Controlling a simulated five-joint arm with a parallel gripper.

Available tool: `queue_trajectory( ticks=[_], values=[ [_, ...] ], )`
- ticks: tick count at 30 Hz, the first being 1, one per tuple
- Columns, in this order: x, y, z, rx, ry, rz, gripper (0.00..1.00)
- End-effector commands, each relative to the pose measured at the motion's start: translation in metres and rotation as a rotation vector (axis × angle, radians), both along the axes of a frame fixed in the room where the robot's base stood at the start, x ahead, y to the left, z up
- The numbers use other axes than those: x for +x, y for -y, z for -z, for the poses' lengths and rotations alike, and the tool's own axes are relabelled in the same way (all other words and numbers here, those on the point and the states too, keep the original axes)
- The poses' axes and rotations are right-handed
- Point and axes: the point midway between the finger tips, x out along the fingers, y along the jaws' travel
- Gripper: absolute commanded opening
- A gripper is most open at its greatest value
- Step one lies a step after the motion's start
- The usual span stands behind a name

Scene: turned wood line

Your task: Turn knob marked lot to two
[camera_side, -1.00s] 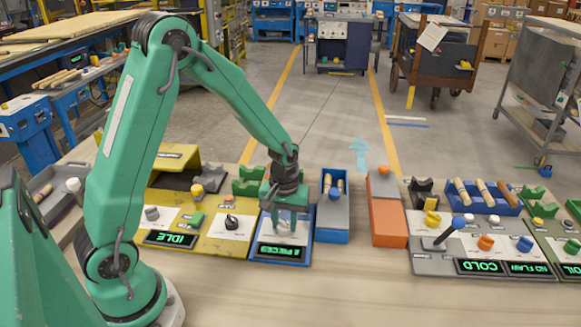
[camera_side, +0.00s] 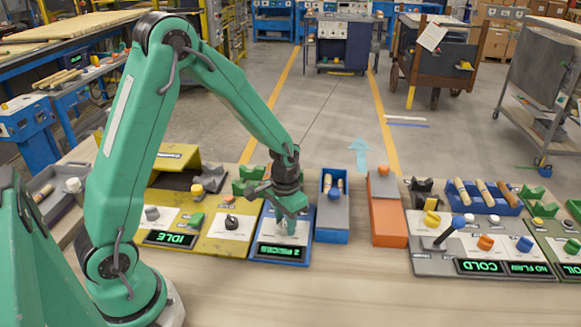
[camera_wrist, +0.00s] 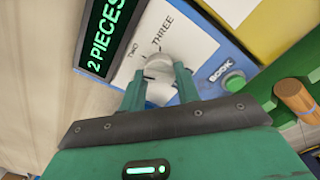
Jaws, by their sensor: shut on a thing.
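A pale round knob (camera_wrist: 158,66) is on the white face of a blue-edged panel (camera_wrist: 218,50). In the wrist view the words TWO and THREE are printed around it. A dark display (camera_wrist: 104,38) beside it reads 2 PIECES in green; it also shows in the side view (camera_side: 281,252). My gripper (camera_wrist: 160,86) has its two green fingers on either side of the knob, shut on it. In the side view my gripper (camera_side: 288,226) is over the same panel and mostly hides the knob. No lot label is readable.
A green button (camera_wrist: 234,83) marked BOOK is on the same panel. A yellow panel (camera_side: 226,238) with a dark knob stands to the left. A blue bin (camera_side: 332,234) and an orange block (camera_side: 388,225) stand to the right. The table front is clear.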

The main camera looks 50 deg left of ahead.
Motion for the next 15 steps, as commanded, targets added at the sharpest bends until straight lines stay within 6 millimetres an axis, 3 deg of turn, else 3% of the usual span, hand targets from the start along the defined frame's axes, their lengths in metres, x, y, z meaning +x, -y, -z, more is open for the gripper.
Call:
queue_trajectory(
  ticks=[15],
  values=[
    [-0.0006, 0.0012, -0.0011, 0.0, -0.001, 0.32, 0.09]
  ],
)
